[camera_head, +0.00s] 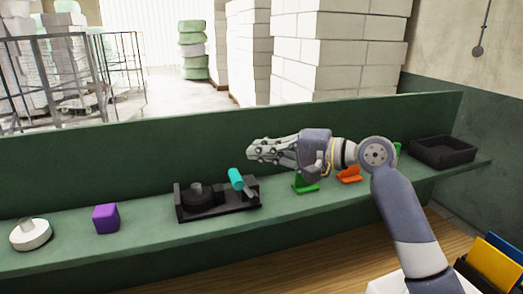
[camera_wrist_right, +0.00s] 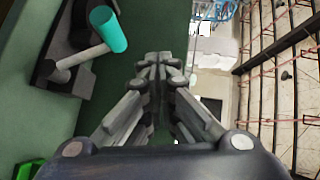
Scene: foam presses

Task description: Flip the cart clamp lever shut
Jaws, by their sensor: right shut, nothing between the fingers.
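The clamp is a black fixture (camera_head: 219,207) on the green shelf, with a round dark part on its left. Its lever ends in a cyan handle (camera_head: 236,179), tilted up on the fixture's right half. In the right wrist view the cyan handle (camera_wrist_right: 108,28) sits at upper left on a pale rod (camera_wrist_right: 82,56). My right gripper (camera_head: 250,150) is shut and empty, pointing left above the cyan handle. In the wrist view its fingertips (camera_wrist_right: 160,62) are to the right of the handle, apart from it. My left gripper is not in view.
A purple cube (camera_head: 105,218) and a white round part (camera_head: 30,234) stand left of the clamp. Green (camera_head: 305,184) and orange (camera_head: 348,174) pieces and a black tray (camera_head: 442,152) are to the right. A green back panel (camera_head: 120,165) rises behind the shelf.

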